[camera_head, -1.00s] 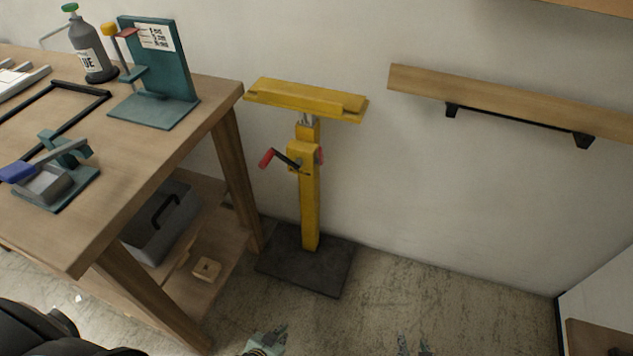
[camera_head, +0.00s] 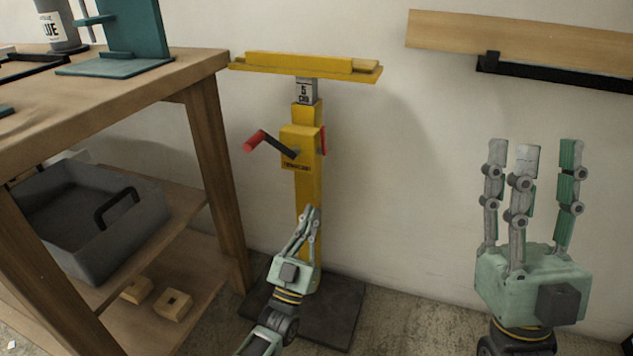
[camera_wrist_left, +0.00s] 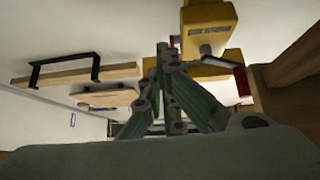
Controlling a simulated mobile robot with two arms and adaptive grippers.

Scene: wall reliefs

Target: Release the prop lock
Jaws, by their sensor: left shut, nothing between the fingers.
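The yellow prop stand (camera_head: 308,185) stands upright on a dark base plate (camera_head: 335,311) by the wall, with a yellow beam (camera_head: 305,66) across its top. A crank with a red handle (camera_head: 254,141) sticks out left from the yellow housing (camera_head: 300,145). A red part (camera_head: 323,140) shows at the housing's right side. My left gripper (camera_head: 310,212) is shut and empty, in front of the post below the housing. The left wrist view shows its closed fingers (camera_wrist_left: 165,60) and the housing (camera_wrist_left: 208,28) above them. My right gripper (camera_head: 530,150) is open and empty, fingers up, right of the stand.
A wooden workbench (camera_head: 110,100) stands at the left, with a grey bin (camera_head: 95,220) and small wooden blocks (camera_head: 172,304) on lower shelves. A wooden wall shelf (camera_head: 520,42) on black brackets is at the upper right. Wall space between stand and right gripper is clear.

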